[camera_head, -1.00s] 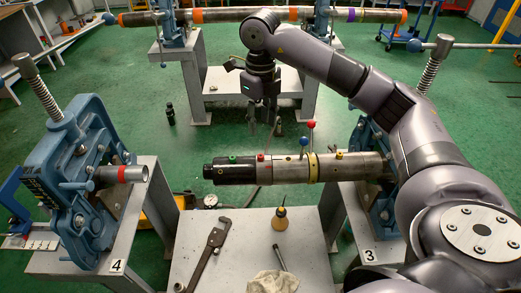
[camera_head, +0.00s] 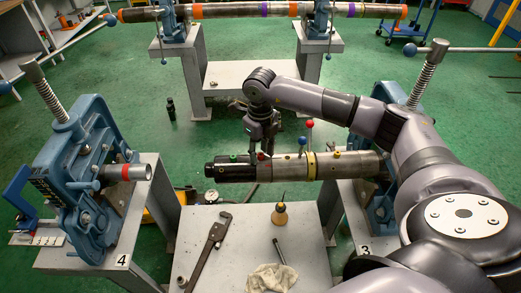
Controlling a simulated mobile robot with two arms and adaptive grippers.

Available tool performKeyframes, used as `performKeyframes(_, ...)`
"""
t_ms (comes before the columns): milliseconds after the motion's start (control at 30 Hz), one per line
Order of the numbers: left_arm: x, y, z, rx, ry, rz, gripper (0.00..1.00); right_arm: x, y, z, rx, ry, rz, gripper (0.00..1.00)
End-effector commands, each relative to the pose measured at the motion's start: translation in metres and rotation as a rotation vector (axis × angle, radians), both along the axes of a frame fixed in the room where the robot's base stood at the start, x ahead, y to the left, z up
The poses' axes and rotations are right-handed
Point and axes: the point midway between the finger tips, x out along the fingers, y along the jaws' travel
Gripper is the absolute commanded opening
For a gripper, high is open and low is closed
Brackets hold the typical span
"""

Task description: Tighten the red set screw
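A metal pipe assembly (camera_head: 296,169) with a dark left end lies level, its right end at the vise on stand 3. The red set screw (camera_head: 262,156) sits on its top, between a green screw (camera_head: 233,157) and a yellow one (camera_head: 337,154). My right gripper (camera_head: 262,154) points down over the red set screw. Its fingers appear apart on either side of the screw; contact cannot be told at this size. My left gripper is not in view.
Red and blue ball-ended levers (camera_head: 309,125) rise from the pipe just right of my gripper. A blue vise (camera_head: 78,165) holds a short red-banded pipe on stand 4.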

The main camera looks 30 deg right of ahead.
Motion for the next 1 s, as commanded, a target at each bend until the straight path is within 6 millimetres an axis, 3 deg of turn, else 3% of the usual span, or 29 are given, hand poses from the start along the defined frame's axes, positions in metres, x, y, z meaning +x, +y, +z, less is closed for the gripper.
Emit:
performKeyframes(533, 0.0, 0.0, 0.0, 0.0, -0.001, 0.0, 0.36, 0.0, 0.0, 0.001, 0.0, 0.0, -0.001, 0.0)
performKeyframes(800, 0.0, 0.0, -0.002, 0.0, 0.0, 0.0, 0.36, 0.0, 0.0, 0.0, 0.0, -0.001, -0.012, 0.0)
performKeyframes(1000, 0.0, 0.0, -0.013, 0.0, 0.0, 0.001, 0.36, 0.001, -0.001, -0.001, 0.0, -0.002, -0.144, 0.0)
